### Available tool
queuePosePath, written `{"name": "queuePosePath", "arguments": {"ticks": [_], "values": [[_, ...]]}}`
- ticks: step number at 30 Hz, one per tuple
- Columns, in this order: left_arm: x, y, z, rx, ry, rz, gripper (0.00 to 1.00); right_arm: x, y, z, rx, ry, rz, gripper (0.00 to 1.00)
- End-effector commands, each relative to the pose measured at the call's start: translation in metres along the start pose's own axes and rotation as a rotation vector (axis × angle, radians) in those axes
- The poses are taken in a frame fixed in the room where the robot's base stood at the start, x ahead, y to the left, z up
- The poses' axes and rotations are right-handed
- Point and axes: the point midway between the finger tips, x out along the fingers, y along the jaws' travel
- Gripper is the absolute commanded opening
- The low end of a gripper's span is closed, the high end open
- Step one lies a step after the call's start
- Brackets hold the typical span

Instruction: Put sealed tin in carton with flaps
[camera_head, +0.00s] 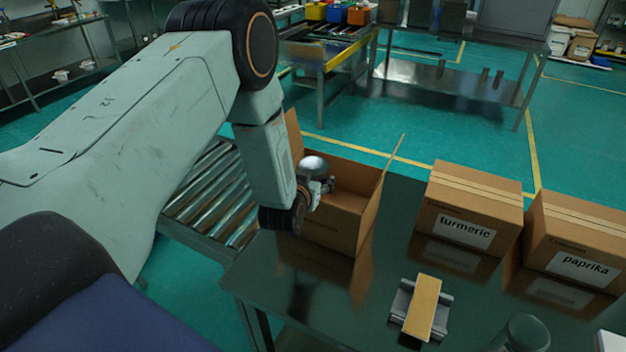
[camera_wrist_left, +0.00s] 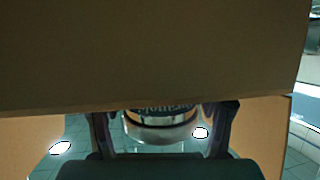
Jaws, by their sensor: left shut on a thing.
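The open carton with flaps (camera_head: 331,235) stands on the dark table in the middle of the head view. Its flaps are raised. My left gripper (camera_head: 319,186) is at the left part of the carton's opening, shut on the shiny, silvery sealed tin (camera_head: 312,165). In the left wrist view the tin (camera_wrist_left: 160,132) sits between the two fingers of the gripper (camera_wrist_left: 162,122), with part of a printed label showing. Brown cardboard (camera_wrist_left: 150,55) fills the upper half of that view and hides the tin's upper part. My right gripper is not in view.
Closed cartons marked turmeric (camera_head: 468,205) and paprika (camera_head: 575,245) stand at the right. A tape-dispenser-like holder with a tan block (camera_head: 423,308) lies near the table's front. A dark cylinder (camera_head: 525,335) stands nearby. A roller conveyor (camera_head: 215,195) adjoins at the left.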

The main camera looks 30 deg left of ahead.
Motion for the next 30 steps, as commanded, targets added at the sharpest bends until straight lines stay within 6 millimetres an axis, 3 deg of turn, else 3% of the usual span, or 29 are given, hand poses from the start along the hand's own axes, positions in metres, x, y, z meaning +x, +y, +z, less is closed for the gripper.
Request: {"name": "queuePosePath", "arguments": {"ticks": [15, 16, 24, 30], "values": [[0.004, 0.0, 0.012, 0.0, -0.002, 0.0, 0.29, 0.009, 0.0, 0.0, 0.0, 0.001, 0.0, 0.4], [0.004, 0.0, 0.013, 0.0, -0.005, 0.0, 0.71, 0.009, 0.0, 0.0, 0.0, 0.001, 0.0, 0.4], [0.003, -0.001, 0.015, -0.001, -0.01, -0.002, 0.92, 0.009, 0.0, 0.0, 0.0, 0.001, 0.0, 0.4], [0.003, -0.001, 0.016, -0.003, -0.013, -0.003, 0.92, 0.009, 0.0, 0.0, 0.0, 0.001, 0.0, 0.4]]}}
